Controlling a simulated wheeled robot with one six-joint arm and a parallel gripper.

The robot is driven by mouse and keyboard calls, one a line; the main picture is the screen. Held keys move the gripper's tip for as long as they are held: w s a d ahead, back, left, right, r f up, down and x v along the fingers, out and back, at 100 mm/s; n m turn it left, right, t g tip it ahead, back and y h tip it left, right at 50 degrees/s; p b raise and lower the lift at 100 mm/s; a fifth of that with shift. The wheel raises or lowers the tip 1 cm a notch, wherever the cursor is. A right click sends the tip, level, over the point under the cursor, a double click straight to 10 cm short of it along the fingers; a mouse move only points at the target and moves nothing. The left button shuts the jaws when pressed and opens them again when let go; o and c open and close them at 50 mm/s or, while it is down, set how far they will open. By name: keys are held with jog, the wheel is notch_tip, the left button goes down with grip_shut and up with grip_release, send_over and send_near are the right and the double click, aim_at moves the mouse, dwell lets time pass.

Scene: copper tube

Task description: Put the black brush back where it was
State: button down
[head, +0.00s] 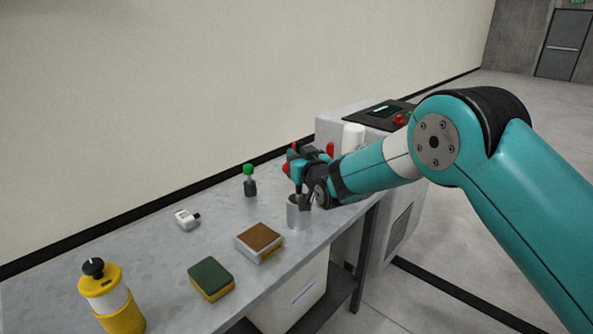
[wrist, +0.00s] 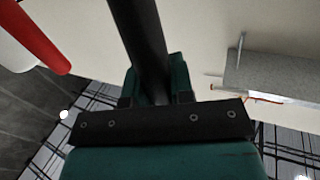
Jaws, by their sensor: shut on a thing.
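My gripper (head: 301,178) is above the far right part of the bench in the head view. It is shut on the black brush, whose dark shaft (wrist: 142,38) stands between the teal fingers (wrist: 157,88) in the wrist view. A grey metal cup (head: 297,214) stands on the bench just below my gripper. A dark lower part of the brush shows at the cup's mouth in the head view. I cannot tell whether it is inside the cup or in front of it. My gripper hides much of the brush.
On the grey bench (head: 150,252) stand a green-topped dark bottle (head: 249,182), a small white item (head: 186,220), a brown-topped block (head: 259,240), a green and yellow sponge (head: 211,279) and a yellow bottle (head: 112,300). A grey machine (head: 404,232) stands beyond the right end.

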jog(key=shift+f, duration=2.1)
jog(key=c, duration=1)
grip_release()
jog(key=shift+f, duration=0.1)
